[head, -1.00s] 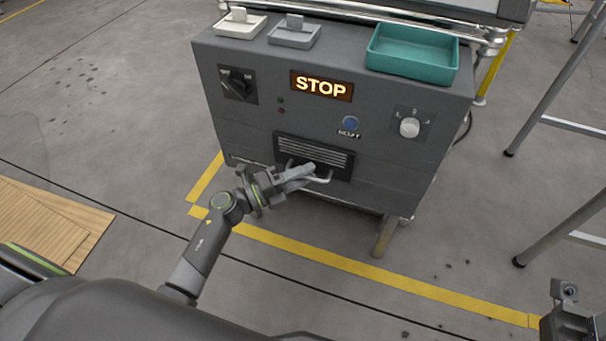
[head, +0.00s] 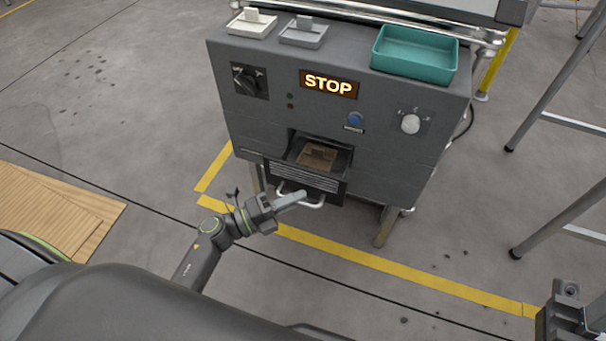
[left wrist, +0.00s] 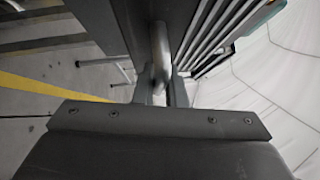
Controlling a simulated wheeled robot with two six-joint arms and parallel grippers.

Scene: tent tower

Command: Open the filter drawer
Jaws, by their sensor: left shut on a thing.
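The filter drawer (head: 303,178) has a louvred dark front and stands pulled out of the grey cabinet (head: 400,165). A brown filter (head: 317,157) shows inside it. The drawer's pale bar handle (head: 314,204) is on its front. My left gripper (head: 295,199) is shut on the handle. In the left wrist view the handle (left wrist: 160,55) runs between the fingers, close to the louvred front (left wrist: 215,35). Of my right arm, only a dark part shows at the lower right corner of the head view; its fingertips cannot be made out.
The cabinet front carries a lit STOP sign (head: 328,84), a black rotary switch (head: 247,80), a blue button (head: 355,119) and a white knob (head: 410,124). A teal tray (head: 414,57) sits on top. A ladder (head: 560,90) stands at right. The floor before the drawer is clear.

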